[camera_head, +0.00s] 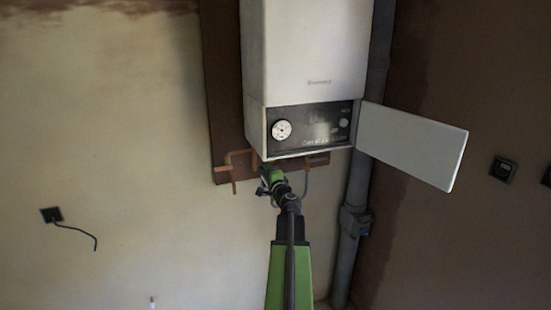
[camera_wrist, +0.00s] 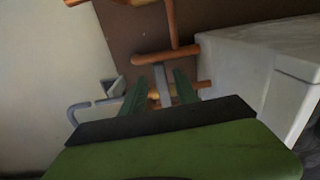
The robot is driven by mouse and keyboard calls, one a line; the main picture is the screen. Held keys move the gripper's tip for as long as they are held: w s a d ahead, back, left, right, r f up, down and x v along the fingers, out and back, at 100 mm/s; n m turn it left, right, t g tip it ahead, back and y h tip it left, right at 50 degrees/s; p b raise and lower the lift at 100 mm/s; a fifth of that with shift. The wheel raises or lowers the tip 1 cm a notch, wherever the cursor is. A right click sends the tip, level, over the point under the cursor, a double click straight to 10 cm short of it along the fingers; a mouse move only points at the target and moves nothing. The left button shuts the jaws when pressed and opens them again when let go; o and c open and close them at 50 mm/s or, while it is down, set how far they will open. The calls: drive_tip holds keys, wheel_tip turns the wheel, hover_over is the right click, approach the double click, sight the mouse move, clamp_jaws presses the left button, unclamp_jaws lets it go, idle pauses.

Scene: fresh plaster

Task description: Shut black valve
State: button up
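My gripper (camera_head: 270,176) is just under the boiler's lower left corner, by the copper pipes. In the wrist view its two dark green fingers (camera_wrist: 160,76) stand apart. A narrow grey bar (camera_wrist: 161,84) shows in the gap between them, with space on both sides; I cannot tell how deep it is relative to the fingertips. Copper pipe shows behind the fingers. I cannot make out a clearly black valve in either view; the arm and gripper cover part of the pipework in the head view.
The white boiler (camera_head: 307,50) hangs on a brown board, its panel door (camera_head: 411,146) swung open to the right. Copper pipes (camera_head: 233,172) stick out left of my gripper. A grey hooked pipe (camera_wrist: 84,106) is left of the fingers. A grey drainpipe (camera_head: 353,222) runs down the right.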

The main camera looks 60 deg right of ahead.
drive_tip(key=v, duration=0.6)
drive_tip(key=shift+s+a, duration=0.25)
